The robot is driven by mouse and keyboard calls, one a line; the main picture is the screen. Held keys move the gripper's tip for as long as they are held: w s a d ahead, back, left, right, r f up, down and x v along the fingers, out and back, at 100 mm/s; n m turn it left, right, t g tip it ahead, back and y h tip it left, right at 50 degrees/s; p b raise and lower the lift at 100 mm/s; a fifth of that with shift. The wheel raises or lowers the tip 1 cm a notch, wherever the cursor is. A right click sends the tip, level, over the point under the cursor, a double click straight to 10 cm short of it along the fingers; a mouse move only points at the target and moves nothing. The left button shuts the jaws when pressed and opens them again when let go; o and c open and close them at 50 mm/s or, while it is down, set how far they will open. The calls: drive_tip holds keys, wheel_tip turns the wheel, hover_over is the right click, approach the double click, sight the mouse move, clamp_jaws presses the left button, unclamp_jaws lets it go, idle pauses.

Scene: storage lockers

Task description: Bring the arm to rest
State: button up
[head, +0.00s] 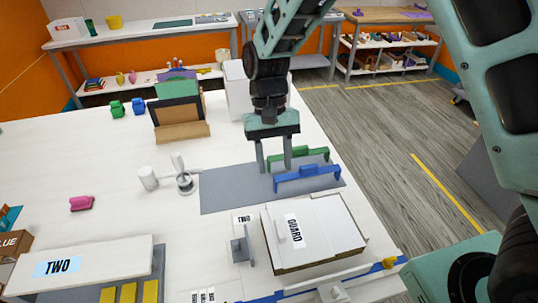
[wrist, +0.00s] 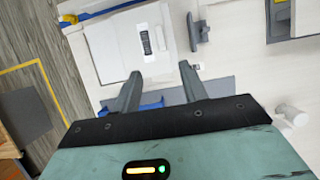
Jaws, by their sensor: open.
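My gripper (head: 273,163) hangs from my arm, pointing down above the grey mat (head: 225,190) on the white table. In the wrist view my gripper (wrist: 160,82) is also open and empty. A green handle-like bar (head: 312,155) stands just behind and right of the fingers. A blue handle-like bar (head: 308,177) stands in front of them. I cannot tell whether a finger touches either bar.
A white box marked GUARD (head: 325,235) sits in front of the mat. White cylinders (head: 149,179) and a metal piece stand left of it. A brown stand (head: 180,120) and a tall white box (head: 238,90) are behind. The table's left middle is mostly clear.

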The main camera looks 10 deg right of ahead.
drive_tip(key=s+d+r+n+t+b, duration=0.1)
drive_tip(key=s+n+t+b, duration=0.1)
drive_tip(key=s, duration=0.8)
drive_tip(key=s+d+r+n+t+b, duration=0.1)
drive_tip(key=s+n+b, duration=0.3)
drive_tip(key=s, duration=0.6)
drive_tip(key=shift+s+r+n+t+y, duration=0.2)
drive_tip(key=shift+r+n+t+y, duration=0.15)
drive_tip(key=shift+n+t, duration=0.5)
